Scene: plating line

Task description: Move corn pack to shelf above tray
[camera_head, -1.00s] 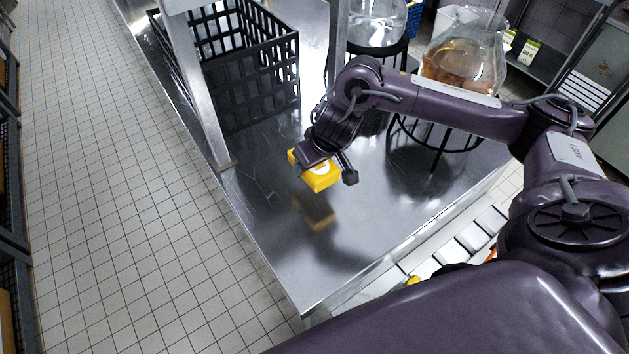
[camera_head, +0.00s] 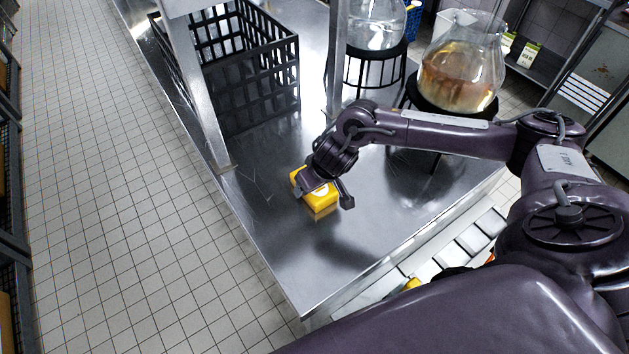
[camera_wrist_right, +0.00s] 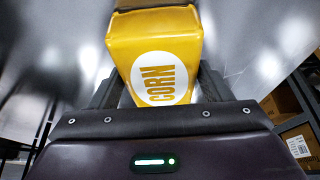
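The corn pack (camera_head: 322,200) is a yellow block with a white round label, low over the shiny metal surface (camera_head: 290,255). Its reflection lies close under it; I cannot tell whether it touches. My right gripper (camera_head: 325,191) is above it with a finger on either side, shut on it. In the right wrist view the corn pack (camera_wrist_right: 150,40) sits between the fingers, with "CORN" readable. My left gripper is out of view. I cannot make out a tray for certain.
A black crate (camera_head: 262,88) stands at the back left, beside a metal post (camera_head: 203,100). Glass vessels on black stands, one with amber liquid (camera_head: 460,72), are at the back right. The surface's front part is clear, ending at a front edge above pale panels (camera_head: 470,238).

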